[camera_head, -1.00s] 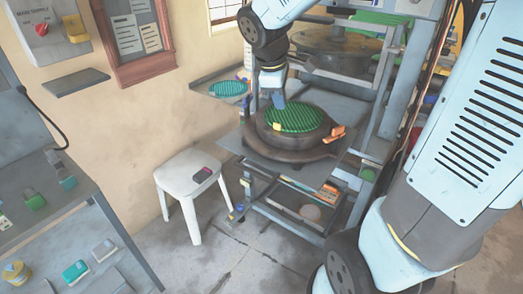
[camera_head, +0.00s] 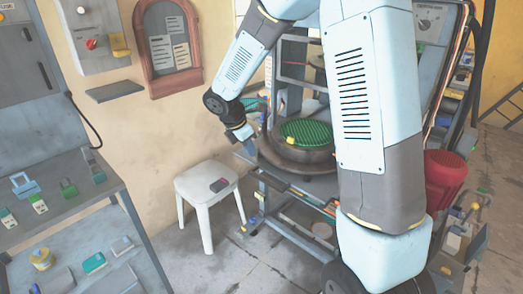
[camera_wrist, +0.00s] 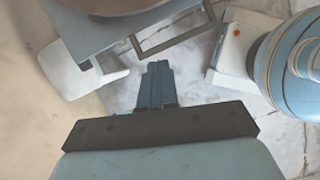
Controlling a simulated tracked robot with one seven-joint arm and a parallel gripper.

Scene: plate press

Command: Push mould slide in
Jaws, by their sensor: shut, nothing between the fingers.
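The mould slide (camera_head: 300,158) is a dark round base on the press, with a green ribbed disc (camera_head: 306,132) on top and a small yellow piece at its front. My arm hides its right side in the head view. In the wrist view, a brown rounded edge at the top (camera_wrist: 118,5) appears to be the mould's underside or rim. My gripper (camera_head: 246,133) is shut and empty, left of the mould and apart from it in the head view. Its shut fingers (camera_wrist: 157,68) point toward the press frame in the wrist view.
The grey press frame (camera_wrist: 95,32) has a lower shelf with small items. A grey workbench (camera_head: 75,205) is at far left. A red motor-like part (camera_head: 446,172) is right. Floor between bench and stool is clear.

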